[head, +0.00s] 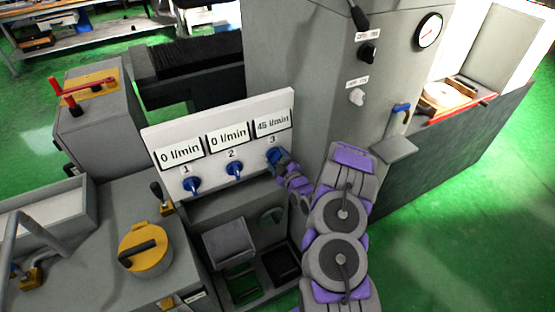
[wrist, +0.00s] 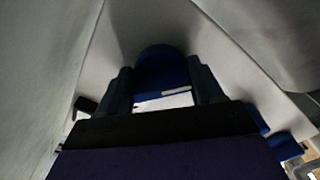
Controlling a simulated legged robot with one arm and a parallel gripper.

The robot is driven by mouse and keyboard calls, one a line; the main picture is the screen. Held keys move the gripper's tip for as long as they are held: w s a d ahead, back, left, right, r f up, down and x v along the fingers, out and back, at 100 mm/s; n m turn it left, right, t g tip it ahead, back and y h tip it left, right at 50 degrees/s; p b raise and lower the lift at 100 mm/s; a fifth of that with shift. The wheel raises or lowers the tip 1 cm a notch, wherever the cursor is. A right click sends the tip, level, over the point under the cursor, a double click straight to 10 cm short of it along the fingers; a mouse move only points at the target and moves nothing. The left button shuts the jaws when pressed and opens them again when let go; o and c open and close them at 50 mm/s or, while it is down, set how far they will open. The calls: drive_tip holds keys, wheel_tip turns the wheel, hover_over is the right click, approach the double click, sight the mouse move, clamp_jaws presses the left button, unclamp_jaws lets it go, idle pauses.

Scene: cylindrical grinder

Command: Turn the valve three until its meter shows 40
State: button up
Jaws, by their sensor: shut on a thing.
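The white valve panel (head: 216,173) carries three blue valves under three meters. The meter over valve three (head: 272,124) reads 45 l/min. The meters over valve one (head: 180,153) and valve two (head: 228,138) read 0 l/min. My gripper (head: 276,157) is at valve three and covers most of it in the head view. In the wrist view the blue valve three (wrist: 162,72) sits between the two fingers of my gripper (wrist: 165,92), which is shut on it. Blue valve one (head: 191,185) and blue valve two (head: 234,169) stand to the left, apart from my gripper.
A grey machine column (head: 300,60) with a black knob (head: 368,52) and a round gauge (head: 429,31) rises behind and right of the panel. A yellow round cap (head: 146,250) sits on the grey machine at lower left. Green floor (head: 470,220) is free at right.

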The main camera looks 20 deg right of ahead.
drive_tip(key=shift+s+f, duration=0.2)
drive_tip(key=shift+f, duration=0.25)
drive_tip(key=o, duration=1)
drive_tip(key=shift+w+d+r, duration=0.1)
drive_tip(key=shift+w, duration=0.05)
drive_tip(key=shift+r, duration=0.1)
drive_tip(key=s+p, duration=0.3)
drive_tip(key=s, duration=1.4)
drive_tip(key=shift+s+d+p, duration=0.2)
drive_tip(key=shift+d+p, duration=0.1)
